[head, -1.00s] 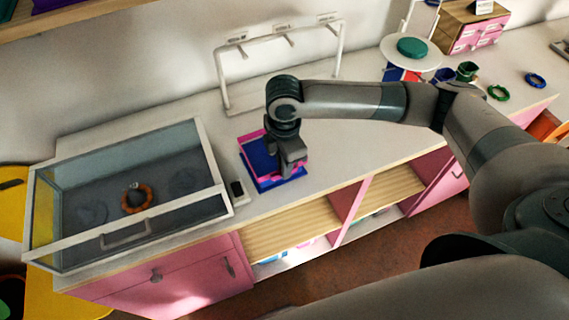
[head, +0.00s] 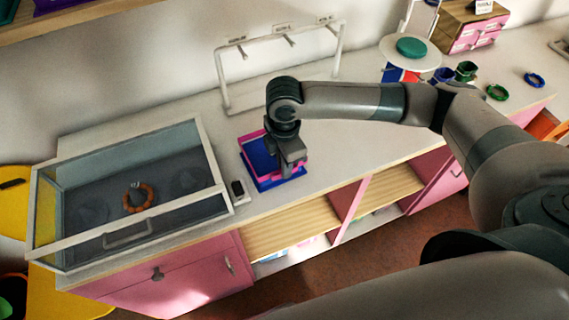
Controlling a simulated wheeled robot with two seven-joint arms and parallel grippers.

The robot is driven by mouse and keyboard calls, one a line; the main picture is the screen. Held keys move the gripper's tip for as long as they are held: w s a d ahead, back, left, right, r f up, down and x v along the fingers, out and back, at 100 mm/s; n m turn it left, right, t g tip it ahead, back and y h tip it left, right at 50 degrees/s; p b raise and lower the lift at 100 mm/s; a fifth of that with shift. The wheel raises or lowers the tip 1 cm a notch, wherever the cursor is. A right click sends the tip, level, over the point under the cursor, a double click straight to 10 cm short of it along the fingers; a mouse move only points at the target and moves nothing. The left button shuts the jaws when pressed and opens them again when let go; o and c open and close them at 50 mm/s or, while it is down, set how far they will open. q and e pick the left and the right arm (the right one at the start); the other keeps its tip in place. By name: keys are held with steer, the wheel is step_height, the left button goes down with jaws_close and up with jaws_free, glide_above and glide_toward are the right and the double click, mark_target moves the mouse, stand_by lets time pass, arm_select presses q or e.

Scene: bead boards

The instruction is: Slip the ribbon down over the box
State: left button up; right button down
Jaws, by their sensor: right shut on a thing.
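A blue box (head: 260,160) stands on the white counter. Pink, which looks like the ribbon (head: 245,155), shows along its left side and near its front edge, close around the box. My right gripper (head: 291,166) points down at the box's right side and is shut on the pink ribbon there. The gripper hides part of the box and ribbon, so I cannot tell how far down the ribbon sits all round. My left gripper is not in view.
A glass-topped case (head: 85,170) with an orange bead ring (head: 138,197) stands left of the box. A small dark device (head: 238,190) lies between them. A white rack (head: 222,72) stands behind. Bead rings and cups lie at the right. The counter right of the box is clear.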

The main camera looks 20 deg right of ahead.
stand_by(0.4)
steer(key=c, duration=1.3)
jaws_free()
steer(key=shift+c, duration=0.2)
steer(key=shift+r+p, duration=1.5)
steer(key=shift+p, duration=0.15)
steer(key=shift+r, duration=2.5)
